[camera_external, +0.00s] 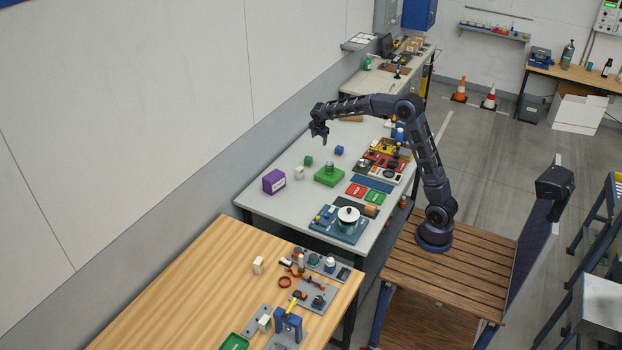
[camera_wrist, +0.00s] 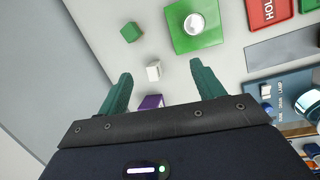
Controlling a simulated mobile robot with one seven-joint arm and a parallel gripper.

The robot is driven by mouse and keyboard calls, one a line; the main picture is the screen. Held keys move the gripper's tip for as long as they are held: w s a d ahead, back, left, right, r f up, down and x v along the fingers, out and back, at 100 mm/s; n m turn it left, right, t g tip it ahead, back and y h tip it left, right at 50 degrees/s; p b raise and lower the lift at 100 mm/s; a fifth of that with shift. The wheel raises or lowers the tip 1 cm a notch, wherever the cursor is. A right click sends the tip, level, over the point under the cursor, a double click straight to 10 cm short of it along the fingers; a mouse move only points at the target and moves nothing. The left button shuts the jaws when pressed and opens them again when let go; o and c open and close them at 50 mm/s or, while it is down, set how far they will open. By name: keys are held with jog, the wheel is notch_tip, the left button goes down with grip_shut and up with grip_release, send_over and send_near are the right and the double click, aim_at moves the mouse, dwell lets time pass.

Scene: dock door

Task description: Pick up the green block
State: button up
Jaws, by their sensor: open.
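The small green block (camera_external: 308,160) sits on the grey table toward the wall side, and in the wrist view it is at the upper left (camera_wrist: 131,32). My gripper (camera_external: 322,139) hangs above the table near the block, fingers pointing down. In the wrist view its two green fingers (camera_wrist: 161,69) are spread wide with nothing held. The green block lies beyond the left fingertip, clear of both fingers.
A white block (camera_wrist: 153,71) shows between the fingertips, with a purple box (camera_external: 275,181) close by. A green platform (camera_external: 329,176) holds a round metal piece. A blue block (camera_external: 339,150) stands behind. The wall borders the table's left side.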

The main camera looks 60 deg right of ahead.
aim_at(308, 158)
jog(key=w+d+f+n, duration=0.1)
jog(key=w+d+f, duration=0.2)
jog(key=f, duration=0.4)
jog(key=w+d+f+n, duration=0.2)
jog(key=w+f, duration=0.3)
jog(key=f, duration=0.2)
jog(key=w+d+f+n+g, duration=0.1)
jog(key=w+d+f, duration=0.2)
jog(key=f, duration=0.4)
jog(key=shift+w+d+f+n, duration=0.2)
jog(key=shift+w+d+n, duration=0.15)
jog(key=shift+w, duration=0.3)
jog(key=shift+d+x, duration=0.15)
jog(key=shift+x, duration=1.2)
jog(key=shift+d+x, duration=0.1)
jog(key=shift+x, duration=1.2)
jog(key=shift+r, duration=0.1)
jog(key=c, duration=1.1)
